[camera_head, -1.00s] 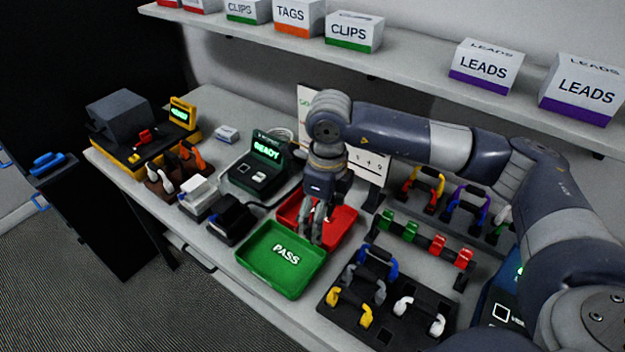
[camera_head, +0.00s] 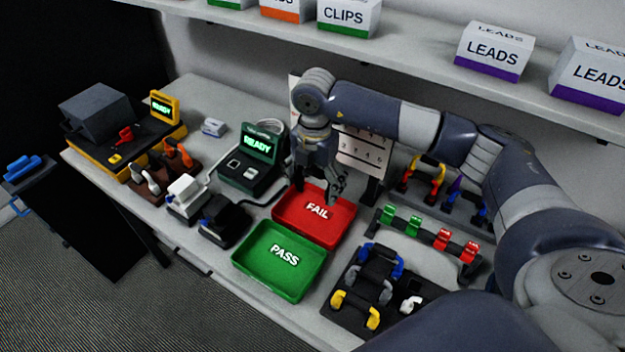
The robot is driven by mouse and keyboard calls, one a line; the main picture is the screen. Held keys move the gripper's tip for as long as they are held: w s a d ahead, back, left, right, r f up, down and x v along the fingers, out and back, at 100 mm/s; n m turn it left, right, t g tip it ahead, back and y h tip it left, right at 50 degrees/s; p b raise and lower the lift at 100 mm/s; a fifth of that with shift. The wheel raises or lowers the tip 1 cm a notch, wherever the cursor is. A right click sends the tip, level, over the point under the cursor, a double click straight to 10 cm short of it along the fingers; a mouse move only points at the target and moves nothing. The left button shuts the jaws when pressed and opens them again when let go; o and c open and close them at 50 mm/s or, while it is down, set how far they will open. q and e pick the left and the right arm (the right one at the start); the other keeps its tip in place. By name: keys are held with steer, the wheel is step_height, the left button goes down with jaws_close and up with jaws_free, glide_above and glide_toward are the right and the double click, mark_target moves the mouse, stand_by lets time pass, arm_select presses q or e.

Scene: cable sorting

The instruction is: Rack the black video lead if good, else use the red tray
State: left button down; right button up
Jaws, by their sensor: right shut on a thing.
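My right gripper (camera_head: 322,184) hangs over the back edge of the red tray (camera_head: 290,222), fingers pointing down. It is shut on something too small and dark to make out. The red tray reads FAIL and looks empty. The green tray (camera_head: 262,277), reading PASS, stands in front of it and is empty. I cannot make out the black video lead for certain. A black holder (camera_head: 345,322) at the front right carries leads with blue, grey, yellow and white ends. My left gripper is not in view.
A green tester (camera_head: 257,150) reading READY stands behind a black box (camera_head: 225,222) and a white box (camera_head: 187,195). A yellow-and-black machine (camera_head: 95,110) stands far left. A rail with green and red clips (camera_head: 443,238) and hanging leads (camera_head: 425,172) are at right. A shelf (camera_head: 405,55) overhangs.

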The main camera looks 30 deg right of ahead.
step_height(320, 180, down, 4)
steer(key=b, duration=0.3)
steer(key=shift+f, duration=0.25)
steer(key=shift+f+b, duration=0.35)
steer(key=shift+f, duration=0.1)
stand_by(0.9)
steer(key=shift+f+b, duration=0.75)
steer(key=shift+f, duration=0.1)
stand_by(1.0)
steer(key=o, duration=1)
steer(key=shift+o, duration=0.2)
